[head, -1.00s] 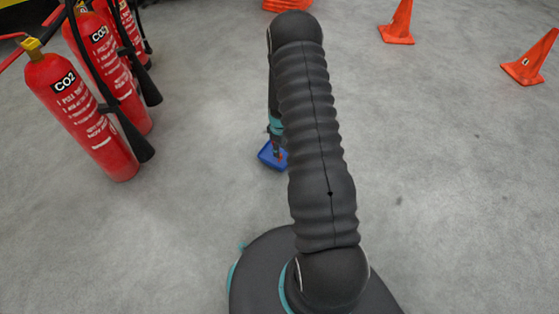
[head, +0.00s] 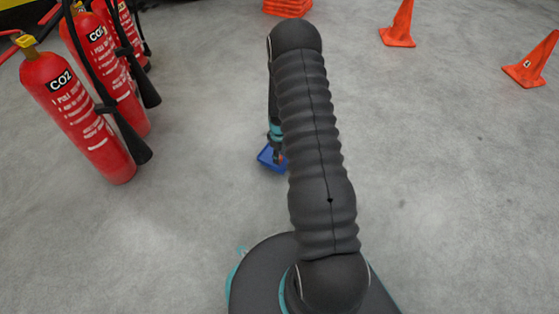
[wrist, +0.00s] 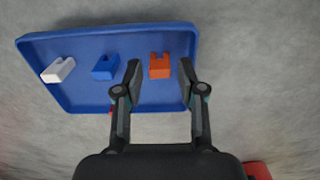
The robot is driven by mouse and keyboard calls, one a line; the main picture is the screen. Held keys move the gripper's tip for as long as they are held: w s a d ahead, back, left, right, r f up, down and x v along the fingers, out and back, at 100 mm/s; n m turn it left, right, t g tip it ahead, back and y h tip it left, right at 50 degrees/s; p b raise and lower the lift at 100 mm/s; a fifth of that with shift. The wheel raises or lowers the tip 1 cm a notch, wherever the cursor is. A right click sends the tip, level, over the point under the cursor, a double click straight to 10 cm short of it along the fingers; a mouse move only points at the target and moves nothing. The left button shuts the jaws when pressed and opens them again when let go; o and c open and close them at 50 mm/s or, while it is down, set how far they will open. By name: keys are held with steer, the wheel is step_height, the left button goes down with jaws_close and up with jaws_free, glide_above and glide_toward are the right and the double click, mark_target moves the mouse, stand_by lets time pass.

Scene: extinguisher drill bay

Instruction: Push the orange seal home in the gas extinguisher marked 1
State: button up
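The orange seal (wrist: 160,71) is a small notched block lying in a blue tray (wrist: 90,38) on the floor. My gripper (wrist: 160,64) is open and empty, its fingertips to the left and right of the orange seal in the wrist view; its height above the seal is hard to judge. In the head view my gripper (head: 278,154) is over the tray (head: 266,156), mostly hidden by my arm. Several red CO2 extinguishers (head: 80,120) stand upright at the left. I can make out no mark 1 on them.
A blue seal (wrist: 105,68) and a white seal (wrist: 60,69) lie in the tray left of the orange one. Something red (wrist: 112,108) is partly hidden by a finger. Orange cones (head: 398,25) stand at the upper right. Grey floor around the tray is clear.

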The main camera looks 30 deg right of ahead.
jaws_close()
steer(key=shift+r, duration=0.15)
steer(key=shift+r+p, duration=0.8)
steer(key=shift+r, duration=0.55)
